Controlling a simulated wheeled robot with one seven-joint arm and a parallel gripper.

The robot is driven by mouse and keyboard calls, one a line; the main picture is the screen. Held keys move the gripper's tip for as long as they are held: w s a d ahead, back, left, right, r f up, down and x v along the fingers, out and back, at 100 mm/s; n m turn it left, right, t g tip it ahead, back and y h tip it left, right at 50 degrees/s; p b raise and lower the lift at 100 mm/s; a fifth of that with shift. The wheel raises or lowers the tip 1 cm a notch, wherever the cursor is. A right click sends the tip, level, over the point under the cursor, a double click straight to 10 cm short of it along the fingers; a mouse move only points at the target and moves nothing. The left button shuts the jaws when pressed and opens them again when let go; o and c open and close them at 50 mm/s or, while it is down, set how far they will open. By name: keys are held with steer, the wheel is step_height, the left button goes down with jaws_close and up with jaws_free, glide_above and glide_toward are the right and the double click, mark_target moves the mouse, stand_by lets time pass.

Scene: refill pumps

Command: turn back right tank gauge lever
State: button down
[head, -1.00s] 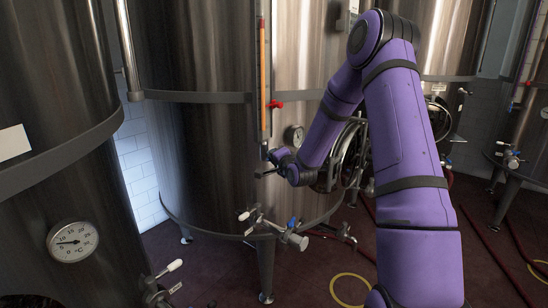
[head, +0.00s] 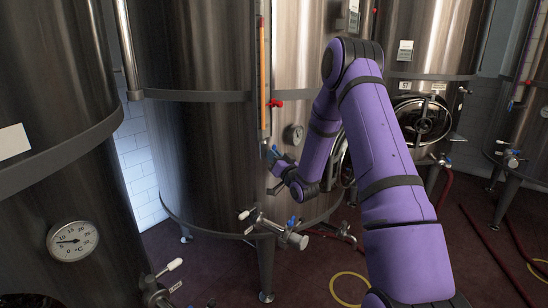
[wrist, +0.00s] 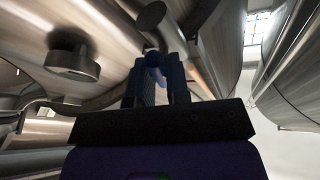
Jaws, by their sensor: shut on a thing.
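The tank (head: 200,150) in the middle of the head view carries an upright sight gauge (head: 262,75) with an orange column. The gauge lever lies at the gauge's foot and is mostly hidden by my gripper (head: 271,158) in the head view. In the wrist view my gripper (wrist: 155,85) has its two dark fingers closed around a small blue handle (wrist: 153,61), which looks like the gauge lever. The handle's exact angle is hard to tell.
A red lever (head: 275,104) sits higher on the gauge. A round dial (head: 294,134) is to the right of it. A valve (head: 290,238) with a blue handle sticks out below my gripper. Another tank with a thermometer (head: 72,241) stands close at left.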

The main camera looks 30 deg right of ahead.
steer(key=shift+f+n+t+y, duration=0.15)
steer(key=shift+n+y, duration=0.45)
steer(key=shift+n, duration=0.75)
steer(key=shift+n+t+y, duration=0.25)
steer(key=shift+n+y, duration=0.35)
steer(key=shift+n, duration=0.75)
steer(key=c, duration=1.1)
jaws_free()
steer(key=shift+d, duration=0.1)
steer(key=v, duration=1)
steer(key=shift+s+f, duration=0.15)
steer(key=shift+s, duration=0.15)
steer(key=shift+d, duration=0.1)
